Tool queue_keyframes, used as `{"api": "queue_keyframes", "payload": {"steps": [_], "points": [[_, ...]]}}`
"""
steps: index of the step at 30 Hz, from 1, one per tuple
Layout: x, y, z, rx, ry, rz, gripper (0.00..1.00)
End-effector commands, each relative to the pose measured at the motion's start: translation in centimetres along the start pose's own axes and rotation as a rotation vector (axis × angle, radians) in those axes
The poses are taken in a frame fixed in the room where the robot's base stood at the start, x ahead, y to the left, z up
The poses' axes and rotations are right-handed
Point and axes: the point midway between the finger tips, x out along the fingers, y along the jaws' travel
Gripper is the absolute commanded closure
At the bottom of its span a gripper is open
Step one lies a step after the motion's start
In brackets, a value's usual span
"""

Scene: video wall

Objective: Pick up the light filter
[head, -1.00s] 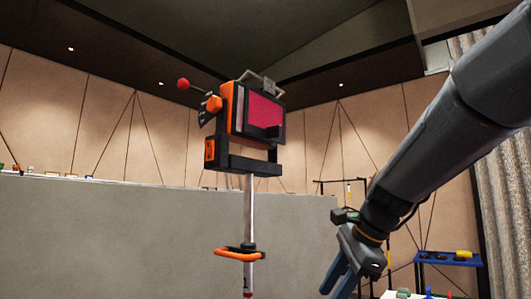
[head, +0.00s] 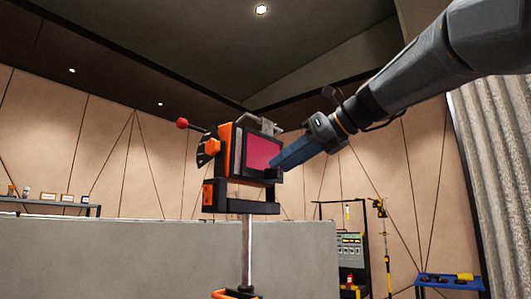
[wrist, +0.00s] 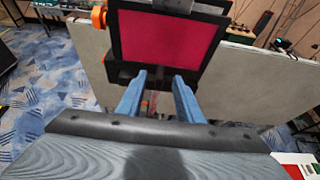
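The light filter (head: 258,152) is a magenta-red panel in a dark frame, upright on the orange and black lamp head (head: 208,194). In the wrist view, the filter (wrist: 158,38) fills the upper middle, with a black strip (wrist: 122,72) along its lower edge. My gripper (head: 280,166) reaches in from the right to the filter's lower right corner in the head view. In the wrist view, my gripper's blue fingers (wrist: 159,76) stand apart, tips at the black strip. Part of that strip shows between them. I cannot tell whether they touch it.
The lamp head sits on a pole (head: 247,250) with an orange ring handle (head: 235,294) below. A grey partition (head: 120,255) stands behind. A red knob (head: 182,123) sticks out left. A blue stand (head: 450,282) and a rack (head: 350,245) are at the right.

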Motion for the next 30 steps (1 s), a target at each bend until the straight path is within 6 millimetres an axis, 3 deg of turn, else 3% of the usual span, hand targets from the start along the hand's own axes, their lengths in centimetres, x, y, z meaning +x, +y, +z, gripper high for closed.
{"api": "queue_keyframes", "payload": {"steps": [6, 15, 21, 30], "points": [[2.9, 0.2, 0.1, 0.001, 0.001, 0.002, 0.67], [3.4, 0.1, 0.0, 0.000, 0.001, 0.000, 0.67], [3.4, 0.1, 0.0, 0.000, 0.001, -0.001, 0.99], [3.3, 0.1, 0.0, -0.001, 0.000, -0.001, 1.00]]}}
